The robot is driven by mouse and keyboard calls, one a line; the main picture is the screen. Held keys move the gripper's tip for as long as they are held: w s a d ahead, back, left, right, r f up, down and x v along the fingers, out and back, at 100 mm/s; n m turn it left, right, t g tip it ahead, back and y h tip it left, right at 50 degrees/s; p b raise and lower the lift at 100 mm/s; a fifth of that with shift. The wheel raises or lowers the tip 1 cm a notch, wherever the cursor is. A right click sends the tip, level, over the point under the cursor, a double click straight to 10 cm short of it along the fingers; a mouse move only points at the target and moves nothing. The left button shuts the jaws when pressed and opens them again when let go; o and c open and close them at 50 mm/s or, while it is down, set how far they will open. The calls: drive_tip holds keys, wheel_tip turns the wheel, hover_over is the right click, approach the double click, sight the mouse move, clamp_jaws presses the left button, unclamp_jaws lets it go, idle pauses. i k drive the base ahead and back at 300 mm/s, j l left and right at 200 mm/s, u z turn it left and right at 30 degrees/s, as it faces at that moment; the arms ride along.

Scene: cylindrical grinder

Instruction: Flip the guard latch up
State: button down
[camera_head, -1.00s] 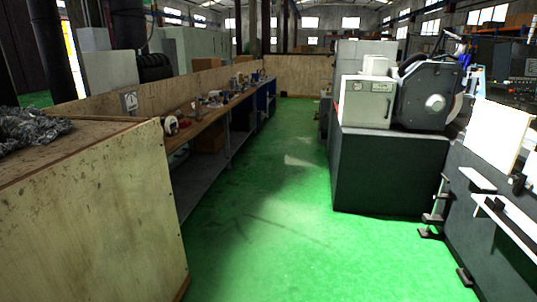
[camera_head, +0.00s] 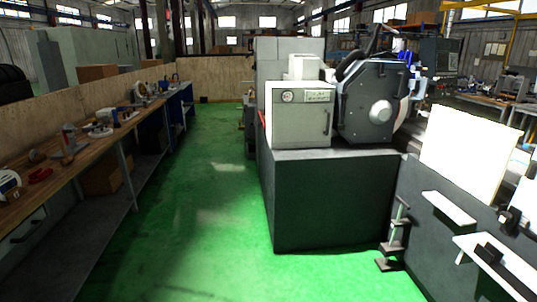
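The cylindrical grinder stands at the right of the head view. Its dark round wheel housing (camera_head: 372,103) sits on a dark base (camera_head: 325,200), beside a white cabinet (camera_head: 301,115) with a small dial and a dark handle. A dark bar-like part (camera_head: 364,50) slants up at the top of the housing; I cannot tell whether it is the guard latch. The latch cannot be made out for certain at this distance. My gripper is not in view.
A long wooden workbench (camera_head: 75,160) with several tools runs along the left. A green floor aisle (camera_head: 200,230) lies clear between bench and grinder. A white panel (camera_head: 466,150), small shelves (camera_head: 448,207) and black steps or brackets (camera_head: 394,240) stand at the right.

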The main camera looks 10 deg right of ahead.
sight(381, 74)
drive_tip(key=i+j+z, duration=0.15)
drive_tip(key=i, duration=1.7)
drive_tip(key=i+z, duration=0.2)
drive_tip(key=i, duration=0.4)
drive_tip(key=i+z, duration=0.25)
drive_tip(key=i, duration=0.3)
drive_tip(key=i+j+z, duration=0.2)
drive_tip(key=i, duration=0.35)
drive_tip(key=i+z, duration=0.65)
drive_tip(key=i+j+z, duration=0.1)
drive_tip(key=i+z, duration=0.25)
